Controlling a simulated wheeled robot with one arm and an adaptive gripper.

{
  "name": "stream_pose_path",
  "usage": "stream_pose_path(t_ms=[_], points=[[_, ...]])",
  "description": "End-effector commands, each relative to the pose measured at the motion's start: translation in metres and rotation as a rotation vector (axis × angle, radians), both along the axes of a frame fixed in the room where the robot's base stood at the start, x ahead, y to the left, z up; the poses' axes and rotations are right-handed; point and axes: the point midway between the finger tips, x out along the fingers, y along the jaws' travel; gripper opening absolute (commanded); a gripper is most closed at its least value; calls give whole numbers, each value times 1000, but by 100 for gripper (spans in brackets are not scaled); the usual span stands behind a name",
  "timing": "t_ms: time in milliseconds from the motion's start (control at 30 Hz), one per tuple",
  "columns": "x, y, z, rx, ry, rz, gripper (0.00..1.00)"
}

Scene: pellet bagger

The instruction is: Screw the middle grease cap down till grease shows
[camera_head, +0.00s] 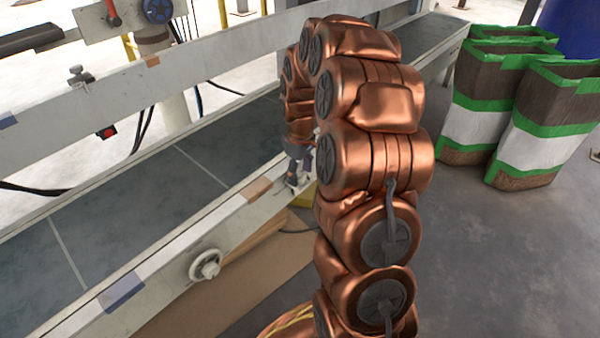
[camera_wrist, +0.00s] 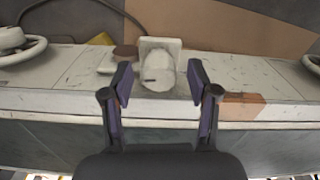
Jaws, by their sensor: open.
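My gripper (camera_head: 298,172) is at the conveyor's near side rail, partly hidden by my copper arm in the head view. In the wrist view its two dark purple fingers (camera_wrist: 160,83) are spread apart. Between and just beyond them is a worn, whitish round cap (camera_wrist: 158,68) with a short dark mark, in front of a pale upright plate (camera_wrist: 160,44). It looks like a grease cap. I see clear space between it and each fingertip; no grip on it shows. No grease is distinguishable. A brown round piece (camera_wrist: 124,52) lies on a pale block left of it.
A white handwheel (camera_head: 206,265) is on the rail nearer the head camera; another handwheel (camera_wrist: 20,44) shows at the wrist view's left. The dark conveyor belt (camera_head: 130,205) runs along the rail. Green-banded brown sacks (camera_head: 540,120) stand on open floor at right. A cardboard-coloured sheet (camera_wrist: 230,32) lies beyond the rail.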

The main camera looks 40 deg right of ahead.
Motion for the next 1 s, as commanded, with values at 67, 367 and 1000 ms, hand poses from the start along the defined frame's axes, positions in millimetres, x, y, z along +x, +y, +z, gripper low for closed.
stream_pose_path(t_ms=[67,367,1000], points=[[0,0,1,-1,-1,0,60],[0,0,1,-1,-1,0,35],[0,1,3,1,-1,-39,0]])
